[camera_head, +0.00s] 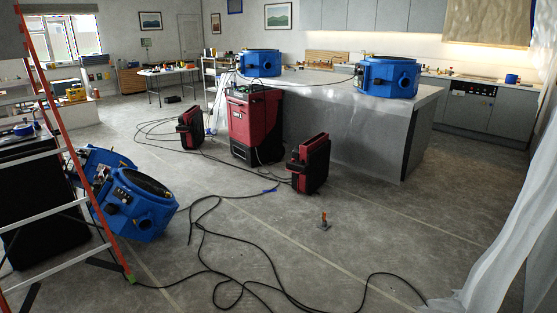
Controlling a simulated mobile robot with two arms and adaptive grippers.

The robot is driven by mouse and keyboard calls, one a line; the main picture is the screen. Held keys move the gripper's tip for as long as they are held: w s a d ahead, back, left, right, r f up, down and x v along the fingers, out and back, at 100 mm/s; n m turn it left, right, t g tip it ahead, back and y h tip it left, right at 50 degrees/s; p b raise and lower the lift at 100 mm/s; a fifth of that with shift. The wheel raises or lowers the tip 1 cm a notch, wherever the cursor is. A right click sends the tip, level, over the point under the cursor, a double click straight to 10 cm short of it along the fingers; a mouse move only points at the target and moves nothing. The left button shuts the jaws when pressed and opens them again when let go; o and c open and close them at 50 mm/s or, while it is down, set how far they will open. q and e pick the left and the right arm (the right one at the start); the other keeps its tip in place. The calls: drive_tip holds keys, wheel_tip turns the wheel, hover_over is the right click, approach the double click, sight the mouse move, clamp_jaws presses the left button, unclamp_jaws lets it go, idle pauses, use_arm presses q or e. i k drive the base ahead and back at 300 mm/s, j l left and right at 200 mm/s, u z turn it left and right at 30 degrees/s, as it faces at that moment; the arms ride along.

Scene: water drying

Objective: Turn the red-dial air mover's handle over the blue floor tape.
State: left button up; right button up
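Two blue air movers stand tilted on the floor at the left: a nearer one (146,217) and one behind it (95,158), partly hidden by the ladder. Two more blue air movers sit on the kitchen island, one at its left end (259,66) and one at its right (385,80). The dials are too small to tell which is red. A small blue strip (268,190) lies on the floor near the middle, beside a cable; I cannot tell if it is tape. Neither of my grippers is in view.
An orange ladder (72,150) stands at the left. Black cables (238,262) loop across the front floor. Red machines (310,163) stand before the grey island (340,128). A small upright object (324,222) is on the floor. Plastic sheeting (510,235) hangs at the right.

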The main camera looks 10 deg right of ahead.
sight(311, 166)
drive_tip(key=i, duration=2.1)
